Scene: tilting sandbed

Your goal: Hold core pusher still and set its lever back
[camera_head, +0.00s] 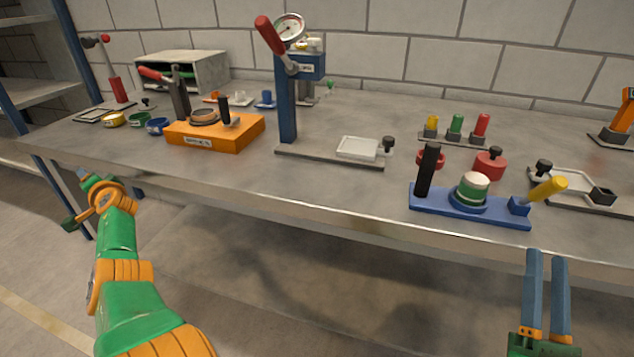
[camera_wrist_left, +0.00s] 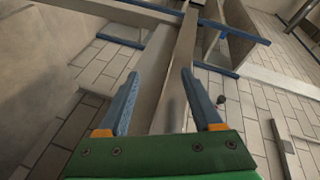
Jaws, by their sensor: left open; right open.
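The blue-based fixture (camera_head: 425,200), seemingly the core pusher, stands near the table's front edge at right in the head view. It has an upright black grip (camera_head: 428,170), a white-and-green cylinder (camera_head: 473,188) in the middle and a yellow-handled lever (camera_head: 546,188) slanting up to the right. My right gripper (camera_head: 546,254) is open and empty, in front of the table edge below the lever, apart from it. My left gripper (camera_head: 78,197) is off the table's front left, far from the fixture. In the left wrist view it (camera_wrist_left: 158,78) is open and empty.
An orange fixture (camera_head: 245,133) with a red-handled lever and a blue press (camera_head: 287,105) with a gauge stand to the left on the table (camera_head: 330,190). Red pots (camera_head: 490,163), colored pegs (camera_head: 456,125) and a grey tray (camera_head: 570,198) crowd the blue fixture. Table front-center is clear.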

